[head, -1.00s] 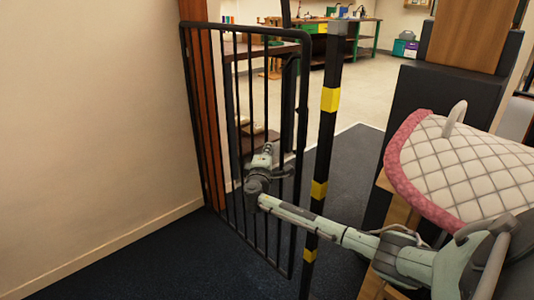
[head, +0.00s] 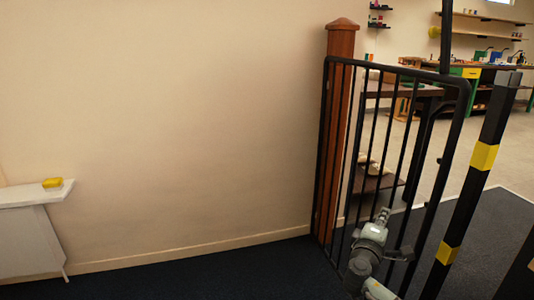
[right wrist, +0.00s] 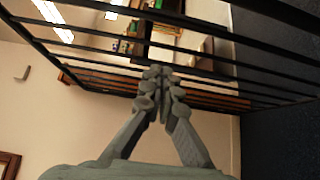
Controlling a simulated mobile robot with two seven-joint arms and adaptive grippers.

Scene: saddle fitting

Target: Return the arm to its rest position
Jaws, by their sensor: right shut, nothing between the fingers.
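My right gripper (head: 382,216) is low in the head view, right of centre, in front of the lower part of a black barred gate (head: 398,68). My grey forearm runs off the bottom edge below it. In the right wrist view, the two grey fingers of my right gripper (right wrist: 160,72) meet at the tips with nothing between them. The gate's bars (right wrist: 215,75) cross close behind the fingertips; whether they touch cannot be told. My left gripper is not in view.
The gate stands by a reddish wooden post (head: 340,85). A black post with yellow bands (head: 466,195) is on the right. A white table (head: 25,195) with a yellow block (head: 52,184) stands at far left. The dark carpet (head: 200,275) between is clear.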

